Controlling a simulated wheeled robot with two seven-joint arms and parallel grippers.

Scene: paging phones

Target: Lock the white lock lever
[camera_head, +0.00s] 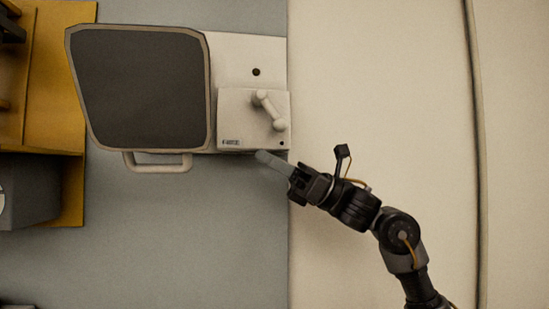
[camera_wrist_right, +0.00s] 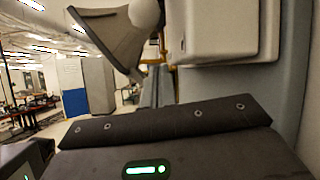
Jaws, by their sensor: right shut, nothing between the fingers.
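The white lock lever (camera_head: 270,110) is a pale handle with rounded ends, slanting down to the right on a square white plate (camera_head: 236,112) in the head view. My right gripper (camera_head: 264,158) is shut and empty. Its fingertips are just below the lower edge of the plate, below the lever, and appear apart from the lever. In the right wrist view a pale rounded piece (camera_wrist_right: 145,12), perhaps the lever's end, shows at the top, cut off by the frame edge. My left gripper is not in view.
A dark panel with a pale frame (camera_head: 140,88) adjoins the plate on the left, with a small loop handle (camera_head: 158,168) under it. A pale wall (camera_head: 380,80) fills the right side. A yellow structure (camera_head: 52,75) stands far left. Grey space below the panel is clear.

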